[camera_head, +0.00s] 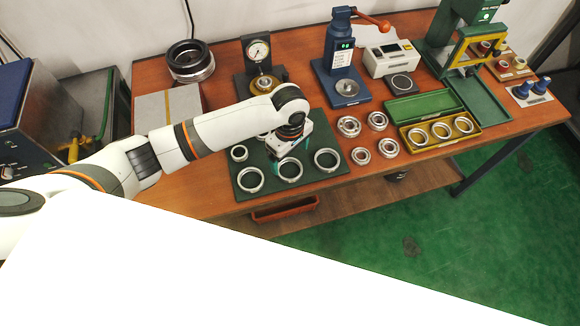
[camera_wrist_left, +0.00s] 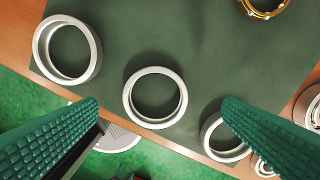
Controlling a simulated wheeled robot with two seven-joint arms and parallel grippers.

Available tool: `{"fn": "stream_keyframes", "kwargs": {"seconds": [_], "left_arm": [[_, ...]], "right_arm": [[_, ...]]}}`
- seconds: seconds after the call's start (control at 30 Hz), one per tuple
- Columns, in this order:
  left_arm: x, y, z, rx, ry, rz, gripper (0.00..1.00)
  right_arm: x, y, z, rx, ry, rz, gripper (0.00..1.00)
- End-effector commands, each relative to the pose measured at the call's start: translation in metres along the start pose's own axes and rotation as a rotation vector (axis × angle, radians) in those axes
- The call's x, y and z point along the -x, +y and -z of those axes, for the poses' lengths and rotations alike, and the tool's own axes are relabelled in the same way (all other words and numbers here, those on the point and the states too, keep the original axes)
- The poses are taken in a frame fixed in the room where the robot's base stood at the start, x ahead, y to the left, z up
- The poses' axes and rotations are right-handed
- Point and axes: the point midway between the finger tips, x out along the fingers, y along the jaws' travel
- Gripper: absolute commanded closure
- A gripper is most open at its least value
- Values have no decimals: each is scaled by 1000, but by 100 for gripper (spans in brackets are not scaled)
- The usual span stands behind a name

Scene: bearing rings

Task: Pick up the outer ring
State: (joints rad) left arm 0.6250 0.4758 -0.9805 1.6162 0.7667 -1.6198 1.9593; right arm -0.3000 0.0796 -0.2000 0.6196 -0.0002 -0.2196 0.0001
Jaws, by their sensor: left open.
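Three large silver outer rings lie flat along the front of a dark green mat (camera_head: 264,189): a left one (camera_head: 250,180), a middle one (camera_head: 289,170) and a right one (camera_head: 326,159). My left gripper (camera_head: 290,159) is open and empty above the mat, over the middle ring. In the left wrist view, the middle ring (camera_wrist_left: 128,97) shows whole between the two green ribbed fingertips, with no finger seen touching it. Another ring (camera_wrist_left: 38,50) lies at upper left, and a third (camera_wrist_left: 222,155) is partly hidden behind the right finger. My right gripper is not in view.
A smaller ring (camera_head: 239,153) lies on the mat, and a gold ring (camera_wrist_left: 263,12) shows at the wrist view's top edge. Several bearings (camera_head: 349,126) stand right of the mat, then a yellow tray (camera_head: 411,144) of rings. A dial gauge stand (camera_head: 258,52) and blue press (camera_head: 340,60) stand behind.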

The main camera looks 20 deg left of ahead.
Motion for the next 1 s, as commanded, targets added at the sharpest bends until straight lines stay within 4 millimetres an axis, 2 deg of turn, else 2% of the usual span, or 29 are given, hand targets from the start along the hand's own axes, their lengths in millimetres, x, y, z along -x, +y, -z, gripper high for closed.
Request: {"fn": "stream_keyframes", "kwargs": {"seconds": [0.17, 0.3, 0.57, 0.6, 0.67, 0.87, 0.9, 1.0], "left_arm": [[-25, 6, -1, 0, -2, -5, 10], [-43, 5, 0, 0, -2, -2, 10], [-47, 4, 0, -2, -1, 0, 10], [-47, 4, 0, -2, -1, 0, 12], [-47, 4, 0, -1, -1, 0, 22], [-47, 4, 0, -1, -1, 0, 55], [-47, 4, 0, -1, -1, 0, 58], [-46, 4, 0, -1, -1, 1, 58]], "right_arm": [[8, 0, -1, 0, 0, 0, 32], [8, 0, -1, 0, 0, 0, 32], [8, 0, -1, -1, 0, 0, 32], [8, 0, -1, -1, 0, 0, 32], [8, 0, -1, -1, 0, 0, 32], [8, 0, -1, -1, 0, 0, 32], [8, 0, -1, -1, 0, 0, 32], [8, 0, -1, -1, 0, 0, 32]]}}
